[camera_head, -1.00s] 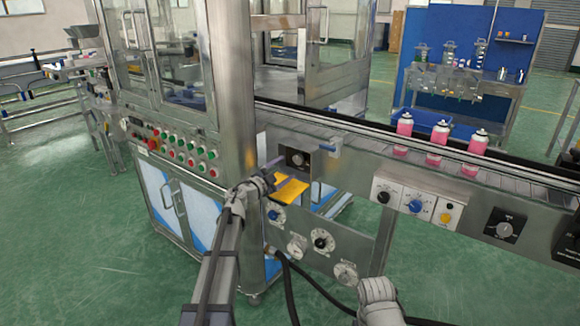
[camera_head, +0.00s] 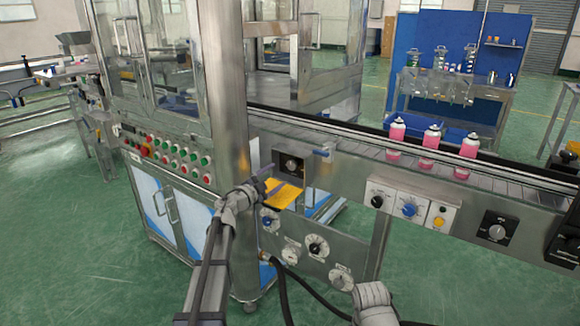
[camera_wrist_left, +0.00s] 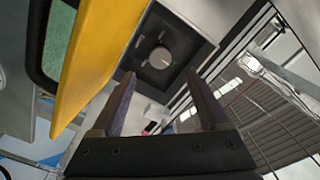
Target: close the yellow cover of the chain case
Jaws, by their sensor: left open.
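The yellow cover (camera_head: 285,194) of the chain case juts out from the steel front of the machine, below a black knob panel (camera_head: 291,166). In the left wrist view the cover (camera_wrist_left: 98,62) is a large tilted yellow plate at upper left, close to the camera. My left gripper (camera_head: 268,177) is at the left edge of the cover, just in front of the knob panel. In the wrist view its two fingers (camera_wrist_left: 158,88) stand apart with nothing between them. The cover lies left of the fingers; I cannot tell if they touch.
The conveyor (camera_head: 345,145) with pink cans (camera_head: 431,137) runs above and to the right. Dials (camera_head: 316,246) sit below the cover. A steel post (camera_head: 229,90) and the cabinet with buttons (camera_head: 178,155) stand left. A black hose (camera_head: 284,290) hangs below.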

